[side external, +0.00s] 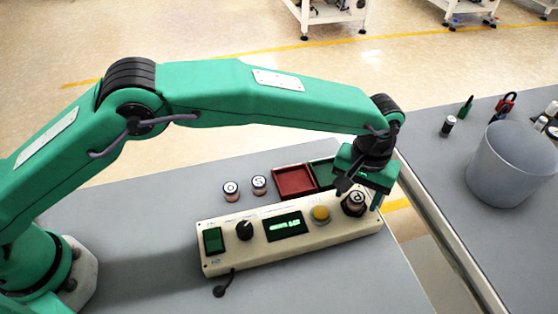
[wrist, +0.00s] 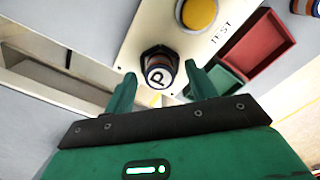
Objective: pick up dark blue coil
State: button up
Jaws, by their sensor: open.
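A coil (wrist: 159,77) with a round white top marked "P" stands in a dark socket at one end of the tester in the wrist view. It also shows in the side view (side external: 355,200). My gripper (wrist: 161,75) is open and empty, with one finger on either side of this coil. Two other coils, marked "0" (side external: 231,190) and "S" (side external: 259,185), stand on the grey table behind the tester. Dark bands show on them, but they are too small to be sure which is dark blue.
The cream tester (side external: 345,230) has a dark knob (side external: 244,230), a lit display and a yellow button (side external: 320,214). A red tray (side external: 295,181) and a green tray (side external: 323,172) lie behind it. A grey bin (side external: 512,170) stands on the right table, across a gap.

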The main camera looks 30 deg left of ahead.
aim_at(357, 197)
dwell(0.3)
jog(key=c, duration=1.2)
jog(key=shift+o, duration=0.2)
jog(key=shift+r, duration=0.2)
jog(key=shift+r, duration=1.4)
jog(key=s+d+r, duration=0.2)
jog(key=s+r, duration=0.6)
jog(key=s, duration=0.3)
jog(key=shift+s+d, duration=0.15)
jog(key=shift+d, duration=0.25)
